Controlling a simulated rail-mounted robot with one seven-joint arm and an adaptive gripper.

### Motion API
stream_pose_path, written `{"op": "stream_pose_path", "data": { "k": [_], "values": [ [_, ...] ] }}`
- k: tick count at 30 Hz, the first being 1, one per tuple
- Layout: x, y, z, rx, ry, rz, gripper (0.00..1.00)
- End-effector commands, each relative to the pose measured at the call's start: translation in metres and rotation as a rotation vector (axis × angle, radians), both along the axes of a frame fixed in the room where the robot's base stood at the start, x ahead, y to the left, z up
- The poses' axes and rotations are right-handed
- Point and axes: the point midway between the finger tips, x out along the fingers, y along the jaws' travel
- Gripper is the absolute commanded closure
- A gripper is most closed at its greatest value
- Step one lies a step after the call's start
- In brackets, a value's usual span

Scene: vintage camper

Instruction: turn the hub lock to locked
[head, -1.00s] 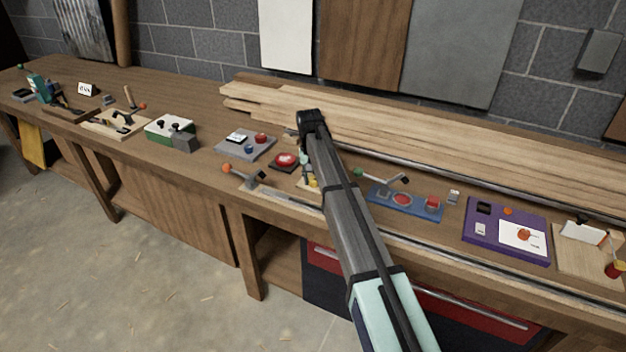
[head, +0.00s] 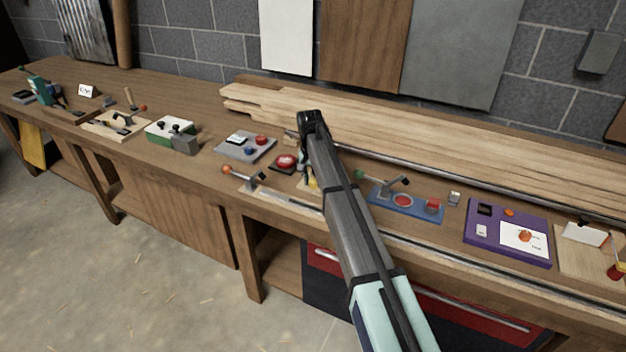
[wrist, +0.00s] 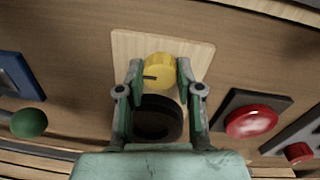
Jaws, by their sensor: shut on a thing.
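A round yellow knob (wrist: 159,72) with a short dark mark on its left side stands on a pale wooden board (wrist: 200,52); I take it to be the hub lock. In the wrist view my gripper (wrist: 160,70) has one fingertip at each side of the knob and is shut on it. A dark round part (wrist: 158,120) shows between the fingers, nearer the palm; I cannot tell what it belongs to. In the head view the yellow knob (head: 313,183) is partly hidden by my arm. No lock labels are readable.
A red button (head: 286,161) on a dark base stands beside the board. A lever with an orange ball (head: 228,170) and a blue panel (head: 404,205) with a green-knobbed lever are close by. Long planks (head: 430,125) lie along the back of the bench.

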Motion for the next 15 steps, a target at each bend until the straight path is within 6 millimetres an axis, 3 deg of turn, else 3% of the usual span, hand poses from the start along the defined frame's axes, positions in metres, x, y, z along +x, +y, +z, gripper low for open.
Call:
{"op": "stream_pose_path", "data": {
  "k": [1, 3, 15],
  "values": [
    [-0.0016, -0.0004, -0.0018, -0.001, 0.004, -0.001, 0.57],
    [-0.0014, -0.0003, -0.0017, -0.001, 0.003, -0.001, 0.39],
    [0.0000, 0.0002, 0.0043, 0.000, 0.000, 0.001, 0.39]
  ]
}}
